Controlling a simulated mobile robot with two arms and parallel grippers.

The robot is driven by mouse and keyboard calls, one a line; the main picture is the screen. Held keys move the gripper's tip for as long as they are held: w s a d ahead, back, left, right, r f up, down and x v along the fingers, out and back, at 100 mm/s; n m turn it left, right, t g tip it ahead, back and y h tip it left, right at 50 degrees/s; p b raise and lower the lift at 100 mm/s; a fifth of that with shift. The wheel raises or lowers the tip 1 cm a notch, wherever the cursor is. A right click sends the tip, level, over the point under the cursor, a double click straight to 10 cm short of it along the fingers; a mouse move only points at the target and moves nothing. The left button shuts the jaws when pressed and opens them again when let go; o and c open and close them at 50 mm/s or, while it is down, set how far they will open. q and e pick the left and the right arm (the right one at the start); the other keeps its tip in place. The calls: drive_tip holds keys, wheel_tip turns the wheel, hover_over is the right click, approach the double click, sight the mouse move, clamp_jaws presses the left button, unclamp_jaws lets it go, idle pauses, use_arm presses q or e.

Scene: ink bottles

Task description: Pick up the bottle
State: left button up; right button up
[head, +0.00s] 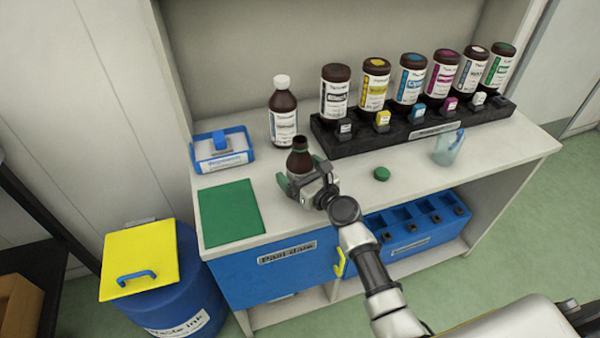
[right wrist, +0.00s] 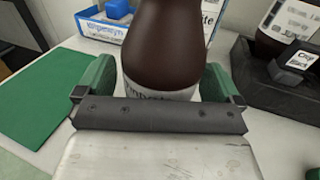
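A brown bottle (head: 299,160) with a white label and no cap on its neck stands upright on the white bench near the front. My right gripper (head: 304,178) is low at the bottle with its green fingers on either side. In the right wrist view the bottle (right wrist: 163,45) stands between the fingers (right wrist: 155,85). A narrow gap shows at the left finger; the right finger looks very close, and contact there is unclear. The gripper's palm hides the bottle's lower part. A green cap (head: 381,173) lies on the bench to the right. My left gripper is out of view.
A white-capped bottle (head: 283,112) stands behind. A black rack (head: 375,139) with several ink bottles runs along the back right. A blue wipe tray (head: 222,163) and green mat (head: 230,211) lie left; a clear beaker (head: 448,148) stands right.

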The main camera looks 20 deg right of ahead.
sight(308, 165)
drive_tip(key=c, duration=1.1)
drive_tip(key=shift+o, duration=0.2)
drive_tip(key=shift+r, duration=0.1)
drive_tip(key=shift+r+p, duration=0.75)
drive_tip(key=shift+r, duration=0.35)
wheel_tip(308, 165, up, 2)
drive_tip(key=shift+p, duration=0.55)
drive_tip(key=d+r, duration=0.6)
drive_tip(key=d, duration=0.5)
drive_tip(key=shift+d+r, duration=0.25)
drive_tip(key=shift+d, duration=0.05)
